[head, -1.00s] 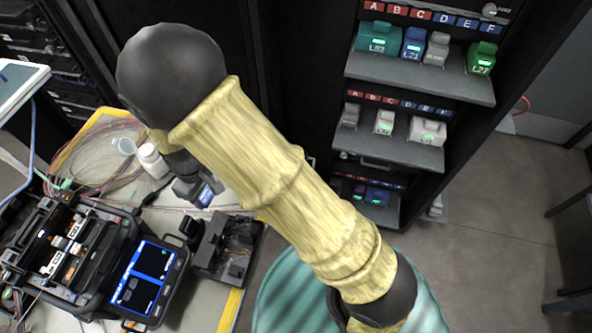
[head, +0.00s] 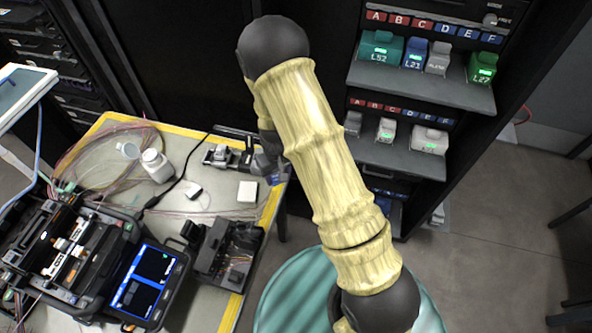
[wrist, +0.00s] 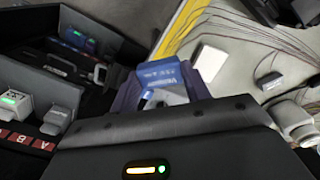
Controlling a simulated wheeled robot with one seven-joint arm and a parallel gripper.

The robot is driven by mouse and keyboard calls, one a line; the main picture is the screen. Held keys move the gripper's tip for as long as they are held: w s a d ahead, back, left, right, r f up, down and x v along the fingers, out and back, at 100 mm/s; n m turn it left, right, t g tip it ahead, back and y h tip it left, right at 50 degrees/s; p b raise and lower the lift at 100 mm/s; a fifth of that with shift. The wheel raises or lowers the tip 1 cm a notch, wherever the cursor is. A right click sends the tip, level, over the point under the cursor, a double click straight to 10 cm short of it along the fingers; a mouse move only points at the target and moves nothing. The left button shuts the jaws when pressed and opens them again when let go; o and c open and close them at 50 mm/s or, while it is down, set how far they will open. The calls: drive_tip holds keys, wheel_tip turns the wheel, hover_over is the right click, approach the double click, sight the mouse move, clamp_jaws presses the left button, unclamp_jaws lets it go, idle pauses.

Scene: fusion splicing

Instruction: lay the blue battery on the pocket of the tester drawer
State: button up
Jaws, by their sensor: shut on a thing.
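In the wrist view, my gripper (wrist: 162,88) is shut on the blue battery (wrist: 160,72), which shows between the two fingers with a pale label. The black rack at the right has three pull-out drawers with rows of lettered red and blue labels: top (head: 425,85), middle (head: 400,157) and a partly hidden low one. I cannot tell which is the tester drawer. The middle drawer also shows at the left of the wrist view (wrist: 25,75). The battery is apart from the drawers.
Green batteries (head: 381,47) (head: 482,68), a blue one (head: 414,54) and a grey one (head: 438,58) stand in the top drawer. White batteries (head: 430,140) stand in the middle one. The bench (head: 215,190) holds a splicer (head: 60,250), a bottle (head: 157,165) and cables.

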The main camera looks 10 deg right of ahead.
drive_tip(key=d+f+m+b, duration=0.3)
drive_tip(key=d+f+b, duration=0.6)
drive_tip(key=f, duration=0.4)
drive_tip(key=shift+w+d+f+b, duration=0.15)
drive_tip(key=shift+d+f+b, duration=0.2)
drive_tip(key=shift+b, duration=0.2)
